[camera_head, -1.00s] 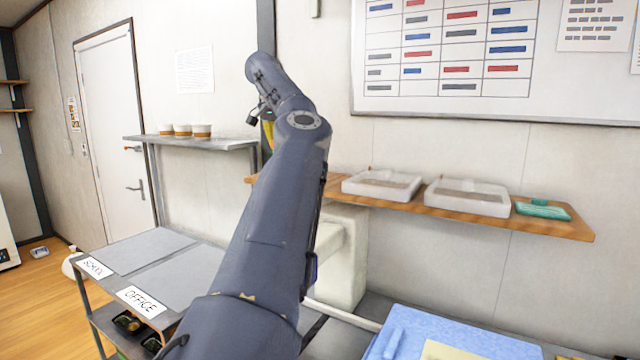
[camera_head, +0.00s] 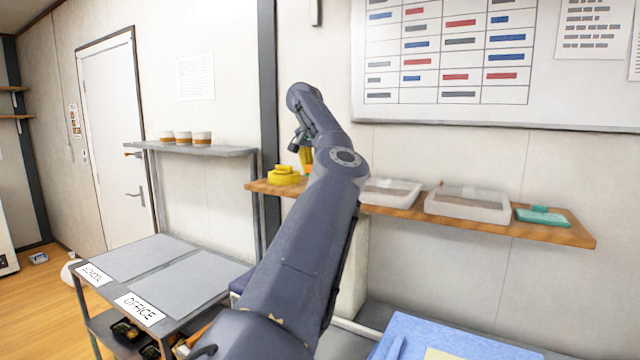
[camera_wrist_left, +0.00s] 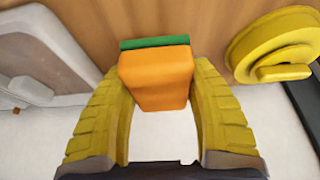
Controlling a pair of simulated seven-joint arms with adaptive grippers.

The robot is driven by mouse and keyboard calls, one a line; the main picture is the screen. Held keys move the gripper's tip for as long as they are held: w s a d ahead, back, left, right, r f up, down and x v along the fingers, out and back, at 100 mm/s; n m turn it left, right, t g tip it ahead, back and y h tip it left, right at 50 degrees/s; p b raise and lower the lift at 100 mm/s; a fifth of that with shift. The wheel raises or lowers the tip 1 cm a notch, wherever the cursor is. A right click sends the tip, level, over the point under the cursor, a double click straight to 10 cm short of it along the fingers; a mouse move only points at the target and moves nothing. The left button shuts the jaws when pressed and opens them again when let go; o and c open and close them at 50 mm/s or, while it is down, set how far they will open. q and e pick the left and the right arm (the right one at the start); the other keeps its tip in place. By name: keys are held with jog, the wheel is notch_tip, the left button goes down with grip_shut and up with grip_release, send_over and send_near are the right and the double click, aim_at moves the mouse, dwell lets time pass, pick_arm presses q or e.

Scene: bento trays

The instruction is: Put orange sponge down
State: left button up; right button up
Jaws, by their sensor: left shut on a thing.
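The orange sponge (camera_wrist_left: 157,80), with a green layer (camera_wrist_left: 155,42) along one side, is between the yellow fingers of my left gripper (camera_wrist_left: 156,85) in the left wrist view. The fingers are shut on it from both sides. In the head view my left gripper (camera_head: 306,158) is at the left part of the wooden wall shelf (camera_head: 520,226), just right of a yellow round object (camera_head: 284,175). The sponge is mostly hidden there by my arm. I cannot tell whether the sponge touches the shelf. My right gripper is not in view.
Two white trays (camera_head: 468,217) and a green item (camera_head: 541,216) stand farther right on the shelf. In the left wrist view, a white tray (camera_wrist_left: 40,50) is left of the sponge and the yellow round object (camera_wrist_left: 275,48) right. Several cups (camera_head: 183,138) stand on a grey shelf.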

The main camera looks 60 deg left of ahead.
pick_arm(q)
jog(key=shift+f, duration=2.1)
jog(key=shift+f, duration=0.15)
jog(key=o, duration=1)
jog(key=shift+r, duration=0.3)
jog(key=v, duration=1.1)
jog(key=shift+s+d+r, duration=0.1)
jog(key=shift+s+r, duration=0.05)
jog(key=shift+r, duration=0.25)
